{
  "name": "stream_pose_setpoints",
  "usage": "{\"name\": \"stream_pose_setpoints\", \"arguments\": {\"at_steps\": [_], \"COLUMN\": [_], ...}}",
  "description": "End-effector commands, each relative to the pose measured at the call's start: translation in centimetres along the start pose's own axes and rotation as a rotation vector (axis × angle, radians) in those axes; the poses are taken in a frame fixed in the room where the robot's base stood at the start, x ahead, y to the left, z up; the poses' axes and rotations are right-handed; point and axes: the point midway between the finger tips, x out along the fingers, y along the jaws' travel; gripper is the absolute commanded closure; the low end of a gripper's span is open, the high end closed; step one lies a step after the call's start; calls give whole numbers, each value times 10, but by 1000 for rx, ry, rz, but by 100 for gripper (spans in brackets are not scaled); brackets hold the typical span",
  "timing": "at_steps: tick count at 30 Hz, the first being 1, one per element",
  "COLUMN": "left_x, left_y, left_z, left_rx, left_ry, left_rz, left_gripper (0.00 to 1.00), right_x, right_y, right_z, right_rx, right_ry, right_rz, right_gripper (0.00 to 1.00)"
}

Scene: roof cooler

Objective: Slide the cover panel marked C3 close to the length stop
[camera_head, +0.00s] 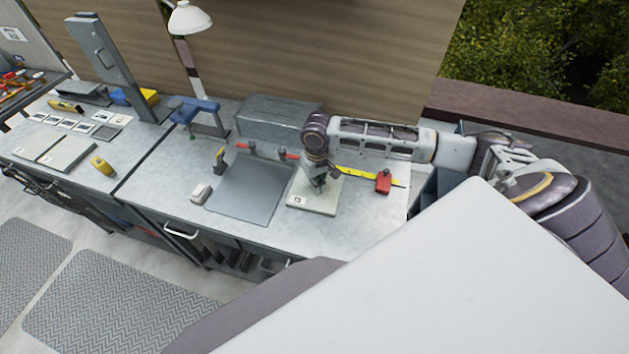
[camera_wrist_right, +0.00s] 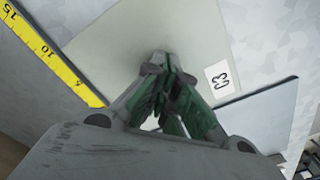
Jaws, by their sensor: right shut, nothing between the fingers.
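The cover panel marked C3 (camera_head: 325,201) is a pale, flat plate lying on the bench, with its label near the front left corner. In the right wrist view the panel (camera_wrist_right: 120,40) fills the upper middle, with its C3 label to the right of the fingers. My right gripper (camera_head: 318,185) points down at the panel's middle. Its green-padded fingers (camera_wrist_right: 163,62) are shut with nothing between them; whether the tips touch the panel I cannot tell. A red block (camera_head: 383,182), possibly the length stop, sits on the yellow ruler (camera_head: 352,173), right of the panel and apart from it.
A grey sheet (camera_head: 245,190) lies left of the panel, with a dark edge facing it. A grey box (camera_head: 277,117) stands behind. A white block (camera_head: 201,193) and a blue clamp-like tool (camera_head: 195,110) are further left. Bare bench lies in front of the ruler.

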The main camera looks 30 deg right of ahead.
Motion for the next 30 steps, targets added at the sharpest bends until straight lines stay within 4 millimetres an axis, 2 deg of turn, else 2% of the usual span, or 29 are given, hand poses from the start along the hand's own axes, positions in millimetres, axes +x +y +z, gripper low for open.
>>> {"name": "stream_pose_setpoints", "arguments": {"at_steps": [30], "left_x": [-20], "left_y": [0], "left_z": [-2], "left_rx": [0], "left_ry": [0], "left_rz": [0], "left_gripper": [60], "right_x": [5], "right_y": [20], "right_z": [24], "right_rx": [1], "right_ry": [-15], "right_rz": [9], "right_gripper": [100]}}
